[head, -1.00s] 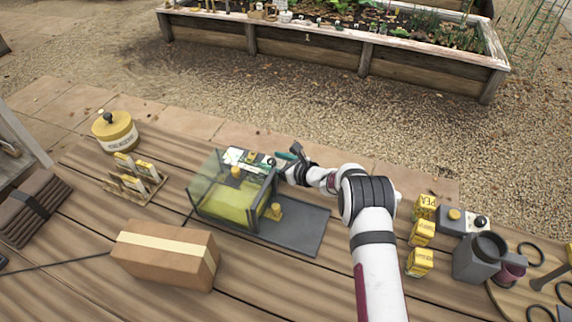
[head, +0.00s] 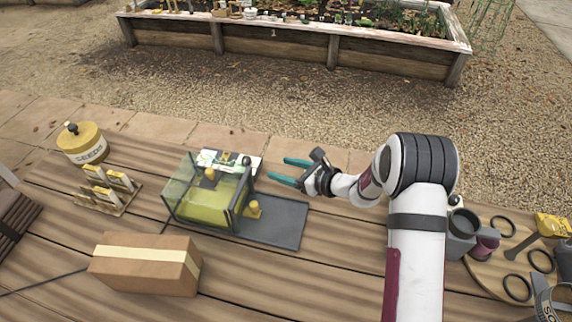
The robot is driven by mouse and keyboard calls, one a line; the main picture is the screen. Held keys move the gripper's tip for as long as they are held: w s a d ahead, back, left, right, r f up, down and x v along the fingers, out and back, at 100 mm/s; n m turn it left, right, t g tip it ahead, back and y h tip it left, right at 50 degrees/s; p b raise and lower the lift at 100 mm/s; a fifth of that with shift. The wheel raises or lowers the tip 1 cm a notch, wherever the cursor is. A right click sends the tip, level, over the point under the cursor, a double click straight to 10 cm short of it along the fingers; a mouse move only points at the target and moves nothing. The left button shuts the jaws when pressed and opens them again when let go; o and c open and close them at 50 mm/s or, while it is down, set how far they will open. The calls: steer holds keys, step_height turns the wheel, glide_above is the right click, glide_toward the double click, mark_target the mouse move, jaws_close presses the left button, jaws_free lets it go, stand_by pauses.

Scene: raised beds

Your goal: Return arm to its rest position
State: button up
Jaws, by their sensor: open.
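My gripper (head: 284,171) is open, its two teal fingers spread and pointing left. Nothing shows between the fingers. It hangs above the back part of the wooden table, just right of a clear-walled box (head: 183,190) with a yellow-green inside. The fingertips look apart from the box, though the exact gap is hard to tell. My white arm reaches in from the lower right, its dark-banded elbow raised, and hides part of the table behind it.
A grey mat (head: 285,222) lies beside the box, with a small yellow piece (head: 253,209) near it. A brown carton (head: 146,264), a yellow-lidded seeds jar (head: 83,144) and a wooden rack (head: 106,191) stand left. A grey mug (head: 460,236) and a round board (head: 492,270) are right.

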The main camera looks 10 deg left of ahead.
steer(key=s+d+r+n+g+h, duration=0.1)
steer(key=s+d+r+n+g, duration=0.2)
steer(key=s+r+n, duration=0.55)
steer(key=s+d+r+n+g+h, duration=0.1)
steer(key=s+d+r+n+g, duration=0.15)
steer(key=s+r, duration=0.6)
steer(key=s+d+f+n+h, duration=0.2)
steer(key=s+d+n+h, duration=0.1)
steer(key=s+d, duration=0.4)
steer(key=s+d+f+n+h, duration=0.2)
steer(key=s+d+h, duration=0.3)
steer(key=s+d, duration=0.3)
steer(key=s+n, duration=0.1)
steer(key=s, duration=0.2)
steer(key=shift+s, duration=0.35)
steer(key=shift+r, duration=0.1)
